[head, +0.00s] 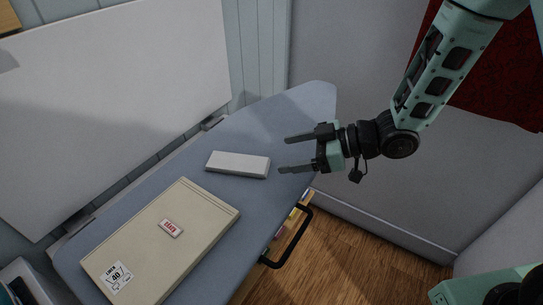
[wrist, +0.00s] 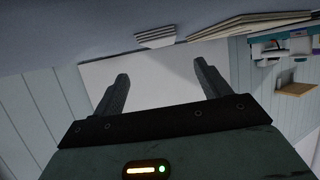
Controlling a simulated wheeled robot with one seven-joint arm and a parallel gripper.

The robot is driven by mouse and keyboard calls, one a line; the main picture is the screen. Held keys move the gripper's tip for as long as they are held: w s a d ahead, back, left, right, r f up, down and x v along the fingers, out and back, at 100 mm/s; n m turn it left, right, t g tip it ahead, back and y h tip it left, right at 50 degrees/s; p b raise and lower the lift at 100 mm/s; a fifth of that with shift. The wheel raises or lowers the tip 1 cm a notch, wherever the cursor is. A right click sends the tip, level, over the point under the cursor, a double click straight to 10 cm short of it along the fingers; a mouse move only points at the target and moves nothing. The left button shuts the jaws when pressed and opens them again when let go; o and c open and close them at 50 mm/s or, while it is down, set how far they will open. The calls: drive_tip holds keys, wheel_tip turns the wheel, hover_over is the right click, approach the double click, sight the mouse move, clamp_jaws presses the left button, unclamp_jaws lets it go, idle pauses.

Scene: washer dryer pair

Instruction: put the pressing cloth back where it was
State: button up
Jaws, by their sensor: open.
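A small folded pale cloth (head: 238,164), which looks like the pressing cloth, lies flat on the blue-grey ironing board (head: 290,110). In the wrist view the cloth (wrist: 155,38) shows stacked layers at its edge, beyond my fingertips. My gripper (head: 283,154) is open and empty, just right of the cloth in the head view, its fingers pointing toward it. It appears apart from the cloth. The open fingers (wrist: 161,72) also show in the wrist view.
A large flat beige box-like item (head: 160,245) with labels lies on the board near the cloth. A big white panel (head: 110,100) stands along the wall behind. A black handle (head: 290,240) juts out below the board's near edge. The board's far end is clear.

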drive_tip(key=v, duration=0.4)
drive_tip(key=shift+w+a+t+h, duration=0.25)
drive_tip(key=shift+w+t+h, duration=0.15)
drive_tip(key=shift+h, duration=0.2)
drive_tip(key=shift+w+a+r+m+t+h, duration=0.1)
drive_tip(key=shift+w+r+m+t+h, duration=0.2)
drive_tip(key=shift+m+h, duration=0.35)
drive_tip(key=shift+r+m+t+h, duration=0.25)
drive_tip(key=shift+m+t+h, duration=0.1)
drive_tip(key=shift+h, duration=0.9)
drive_tip(key=s+d+r+m+g+h, duration=0.1)
drive_tip(key=s+r+m+g+h, duration=0.1)
drive_tip(key=s, duration=0.9)
drive_tip(key=s+d+r+m+g+h, duration=0.1)
drive_tip(key=s+r+m+g+h, duration=0.2)
drive_tip(key=s, duration=0.8)
drive_tip(key=shift+s+g+h, duration=0.35)
drive_tip(key=shift+s+h, duration=0.05)
drive_tip(key=shift+h, duration=0.7)
